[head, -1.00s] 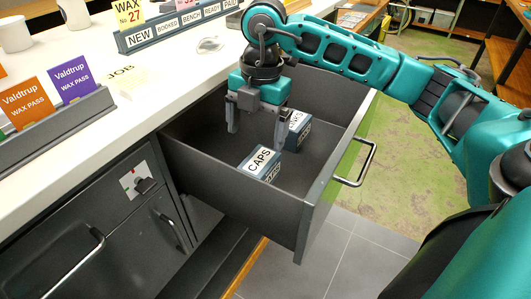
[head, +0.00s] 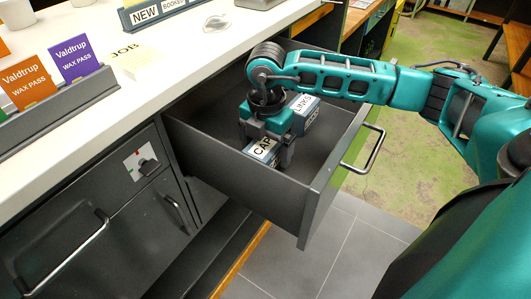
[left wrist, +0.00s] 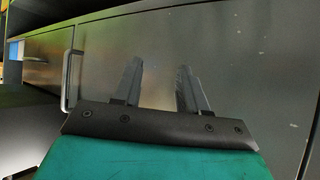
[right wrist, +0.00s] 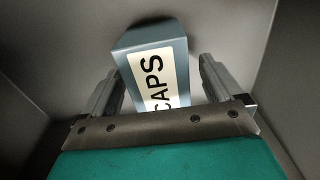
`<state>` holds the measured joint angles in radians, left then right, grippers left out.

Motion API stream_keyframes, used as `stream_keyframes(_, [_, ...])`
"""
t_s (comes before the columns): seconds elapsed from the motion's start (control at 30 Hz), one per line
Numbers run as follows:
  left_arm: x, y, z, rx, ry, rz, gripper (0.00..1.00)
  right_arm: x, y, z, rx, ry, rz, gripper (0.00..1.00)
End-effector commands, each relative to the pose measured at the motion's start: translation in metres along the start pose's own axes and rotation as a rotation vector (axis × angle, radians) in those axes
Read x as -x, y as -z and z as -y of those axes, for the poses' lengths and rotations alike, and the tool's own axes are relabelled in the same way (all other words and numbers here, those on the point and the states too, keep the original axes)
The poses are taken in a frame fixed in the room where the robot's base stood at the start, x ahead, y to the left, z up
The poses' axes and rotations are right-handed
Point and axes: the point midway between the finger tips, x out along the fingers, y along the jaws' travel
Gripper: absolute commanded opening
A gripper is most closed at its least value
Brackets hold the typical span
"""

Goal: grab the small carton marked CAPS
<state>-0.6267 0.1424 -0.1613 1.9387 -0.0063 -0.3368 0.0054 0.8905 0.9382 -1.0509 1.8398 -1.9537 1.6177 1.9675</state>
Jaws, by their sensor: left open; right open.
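The small CAPS carton (head: 263,151), blue-grey with a white label, sits in the open drawer (head: 240,192). My right gripper (head: 268,158) is down in the drawer at the carton, open. In the right wrist view the CAPS carton (right wrist: 155,70) lies between the two open fingers (right wrist: 160,85), with a gap visible on the right side. Part of its label is hidden by the gripper body. A second carton marked LINKS (head: 304,110) stands just behind it in the drawer. My left gripper (left wrist: 160,85) is open and empty, in front of grey cabinet fronts in the left wrist view.
The drawer walls and its front with a metal handle (head: 364,150) surround the right gripper. The white counter (head: 110,105) lies to the left, with a stand of orange and purple wax passes (head: 50,100). The drawer floor near its front is clear.

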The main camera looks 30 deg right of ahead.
Motion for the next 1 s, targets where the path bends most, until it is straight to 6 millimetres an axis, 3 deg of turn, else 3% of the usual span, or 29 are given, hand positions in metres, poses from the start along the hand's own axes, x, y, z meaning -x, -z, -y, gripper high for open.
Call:
stream_keyframes(0.2, [0.000,0.000,0.000,-0.001,0.000,-0.001,0.43,-0.026,0.001,-0.001,-0.001,0.002,-0.001,0.94])
stream_keyframes(0.47, [0.000,0.001,0.000,-0.001,-0.001,-0.002,0.43,-0.028,0.001,-0.001,0.000,0.001,-0.001,0.93])
stream_keyframes(1.0, [0.000,0.002,-0.001,-0.001,-0.002,-0.004,0.43,-0.027,0.001,-0.001,0.000,0.000,-0.001,0.41])
